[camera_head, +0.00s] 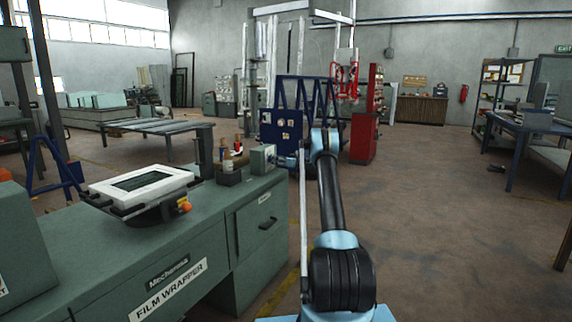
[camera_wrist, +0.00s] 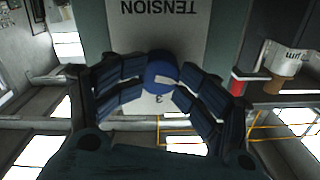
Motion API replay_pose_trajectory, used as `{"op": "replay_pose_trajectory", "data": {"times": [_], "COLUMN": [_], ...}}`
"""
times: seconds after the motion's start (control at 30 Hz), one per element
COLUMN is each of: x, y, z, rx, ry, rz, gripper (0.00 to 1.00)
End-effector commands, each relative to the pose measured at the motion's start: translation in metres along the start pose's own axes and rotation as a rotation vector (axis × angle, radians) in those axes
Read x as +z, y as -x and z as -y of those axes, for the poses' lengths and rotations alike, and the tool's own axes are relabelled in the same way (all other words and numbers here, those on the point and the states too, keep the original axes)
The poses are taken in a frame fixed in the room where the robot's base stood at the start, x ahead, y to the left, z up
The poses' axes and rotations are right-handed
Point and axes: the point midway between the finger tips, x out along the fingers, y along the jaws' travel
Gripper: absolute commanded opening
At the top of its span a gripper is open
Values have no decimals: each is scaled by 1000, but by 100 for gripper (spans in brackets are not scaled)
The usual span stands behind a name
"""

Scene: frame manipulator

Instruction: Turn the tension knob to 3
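The tension knob (camera_wrist: 160,68) is a round blue knob with a white mark, on a grey panel (camera_wrist: 200,40) lettered TENSION, which appears upside down in the wrist view. A small numeral that looks like 3 (camera_wrist: 159,98) shows just below the knob. My gripper (camera_wrist: 162,76) has its dark blue fingers on both sides of the knob, with no clear gap between fingertips and knob. In the head view my gripper (camera_head: 279,161) is at the right face of a small grey-green box (camera_head: 262,157) on the bench end. The knob itself is hidden there.
The green film wrapper bench (camera_head: 180,255) runs along the left, carrying a white-framed wrapper (camera_head: 140,186) and a dark holder with bottles (camera_head: 229,176) beside the box. A red cabinet (camera_head: 364,138) stands behind. The floor to the right is open.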

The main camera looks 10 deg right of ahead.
Motion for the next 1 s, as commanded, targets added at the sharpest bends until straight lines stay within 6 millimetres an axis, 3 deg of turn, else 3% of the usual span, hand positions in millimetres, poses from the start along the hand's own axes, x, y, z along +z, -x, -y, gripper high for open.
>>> {"op": "replay_pose_trajectory", "data": {"times": [0.03,0.2,0.3,1.0], "x": [-7,-12,-13,-12], "y": [-31,6,19,59], "z": [38,15,10,9], "rx": [-27,-20,-17,-19], "ry": [4,4,4,4], "rz": [1,-1,-2,-1], "gripper": [57,57,57,57]}}
